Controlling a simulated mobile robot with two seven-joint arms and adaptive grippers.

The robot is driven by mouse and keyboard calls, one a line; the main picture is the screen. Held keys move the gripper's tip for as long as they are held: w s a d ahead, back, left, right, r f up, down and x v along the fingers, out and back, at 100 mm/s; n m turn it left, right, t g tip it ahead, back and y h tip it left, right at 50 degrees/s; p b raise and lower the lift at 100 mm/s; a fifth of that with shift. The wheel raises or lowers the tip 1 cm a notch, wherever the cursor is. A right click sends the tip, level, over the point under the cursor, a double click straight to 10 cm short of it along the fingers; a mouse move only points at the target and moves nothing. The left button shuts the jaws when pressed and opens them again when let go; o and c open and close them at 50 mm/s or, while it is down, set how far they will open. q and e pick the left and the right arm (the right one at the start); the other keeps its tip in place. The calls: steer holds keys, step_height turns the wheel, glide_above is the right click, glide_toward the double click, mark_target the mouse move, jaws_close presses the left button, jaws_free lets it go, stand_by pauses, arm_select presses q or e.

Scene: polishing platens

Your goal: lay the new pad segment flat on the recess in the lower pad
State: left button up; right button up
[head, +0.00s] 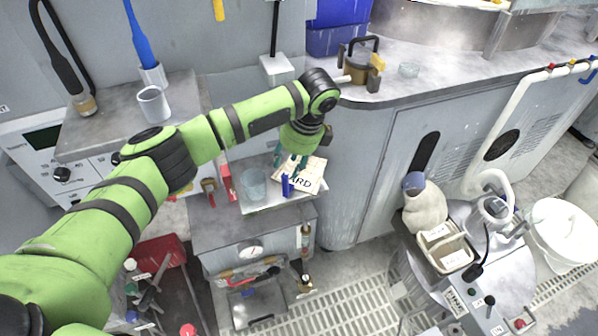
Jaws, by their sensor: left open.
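My left arm reaches in from the left, and my left gripper (291,164) points down, open, over a small tray (262,207). A pale card or packet (307,182) with dark letters, partly hidden by the gripper, lies on the tray under the fingers. I cannot tell whether the fingers touch it. I cannot make out the new pad segment for sure. The lower pad and its recess do not show clearly; only the metal side of a round basin (450,25) shows at the top right. My right gripper is not in view.
A clear cup (254,183) and a blue item (286,186) stand close to the gripper on the tray. A white cup (154,104) stands at left. A machine with hoses fills the lower right.

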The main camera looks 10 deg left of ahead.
mark_target(285, 176)
arm_select(q)
steer(key=x, duration=0.4)
steer(key=shift+f+p, duration=0.35)
steer(key=shift+f, duration=0.1)
jaws_close()
steer(key=shift+r, duration=0.2)
